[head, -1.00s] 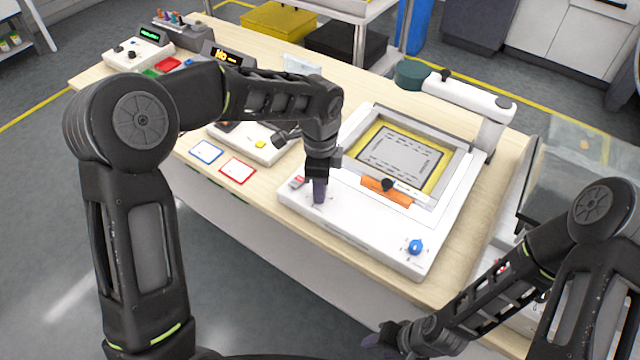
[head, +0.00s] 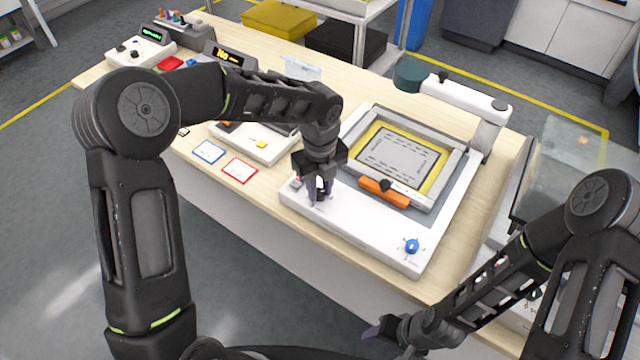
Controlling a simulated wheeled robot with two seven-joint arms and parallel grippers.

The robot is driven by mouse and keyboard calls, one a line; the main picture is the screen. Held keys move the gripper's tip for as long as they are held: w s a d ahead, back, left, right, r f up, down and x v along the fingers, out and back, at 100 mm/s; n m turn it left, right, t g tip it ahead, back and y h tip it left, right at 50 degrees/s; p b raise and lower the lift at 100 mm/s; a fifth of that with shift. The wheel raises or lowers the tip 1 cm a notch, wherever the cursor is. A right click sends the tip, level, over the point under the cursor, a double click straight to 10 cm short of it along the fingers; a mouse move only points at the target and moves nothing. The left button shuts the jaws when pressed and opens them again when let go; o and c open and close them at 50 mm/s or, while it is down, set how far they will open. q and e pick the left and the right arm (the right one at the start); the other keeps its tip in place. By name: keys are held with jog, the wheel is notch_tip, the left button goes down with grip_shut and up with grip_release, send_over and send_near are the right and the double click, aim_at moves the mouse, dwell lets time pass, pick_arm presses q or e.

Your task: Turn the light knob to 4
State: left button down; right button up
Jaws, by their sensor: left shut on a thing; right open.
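A white machine (head: 352,222) with a yellow-framed window stands on the wooden bench. My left gripper (head: 319,198) points down at its front left corner, jaws shut on a small knob there. The fingers hide that knob, so its pointer and setting cannot be read; printed marks show around the fingertips. A blue knob (head: 412,246) with marks around it sits at the machine's front right corner, apart from both grippers. My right gripper (head: 377,335) is open and empty, low in the picture, in front of the bench.
An orange bar with a black knob (head: 384,191) lies along the window's near edge. A white arm (head: 470,98) rises behind the machine. Left of it lie a blue-edged card (head: 208,151), a red-edged card (head: 239,171) and a white control box (head: 258,146).

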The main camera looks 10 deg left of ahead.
aim_at(320, 193)
pick_arm(q)
jog(key=shift+m+p, duration=0.6)
jog(key=shift+m, duration=1.3)
jog(key=c, duration=1.2)
grip_release()
notch_tip(320, 193, up, 8)
jog(key=shift+f+b, duration=0.1)
jog(key=shift+b, duration=0.45)
jog(key=shift+f, duration=0.1)
